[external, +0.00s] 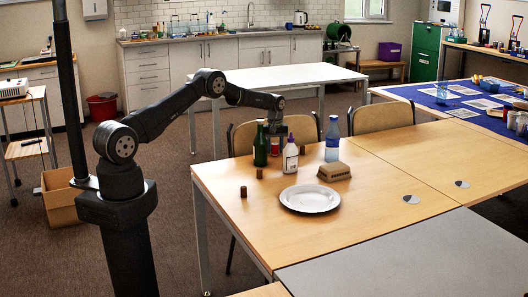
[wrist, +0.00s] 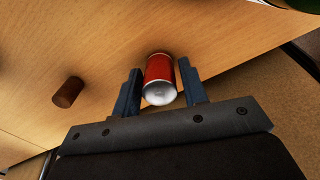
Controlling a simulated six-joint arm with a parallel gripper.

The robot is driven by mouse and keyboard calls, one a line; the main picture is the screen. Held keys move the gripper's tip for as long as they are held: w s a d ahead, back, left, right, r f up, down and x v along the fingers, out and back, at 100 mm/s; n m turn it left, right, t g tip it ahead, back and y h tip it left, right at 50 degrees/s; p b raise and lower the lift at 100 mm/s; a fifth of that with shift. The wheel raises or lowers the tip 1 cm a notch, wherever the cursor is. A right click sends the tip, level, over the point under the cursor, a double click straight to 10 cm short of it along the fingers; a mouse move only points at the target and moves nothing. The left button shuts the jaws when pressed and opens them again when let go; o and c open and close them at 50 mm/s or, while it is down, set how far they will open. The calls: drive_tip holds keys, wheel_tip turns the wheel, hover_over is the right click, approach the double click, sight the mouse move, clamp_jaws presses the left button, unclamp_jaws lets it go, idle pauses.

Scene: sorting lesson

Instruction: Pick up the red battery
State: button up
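The red battery (wrist: 160,72) is a red cylinder with a silver end, in the middle of the wrist view. My gripper (wrist: 159,72) has its two blue fingers on either side of it, with narrow gaps showing, so it looks open around the battery.
A green bottle (external: 260,146), a white bottle (external: 290,158) and a blue bottle (external: 332,140) stand close to my gripper. A tan block (external: 334,172), a white plate (external: 310,199) and small brown cylinders (external: 243,192) are nearer. The table's right side is mostly clear.

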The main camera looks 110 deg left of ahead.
drive_tip(key=c, duration=0.7)
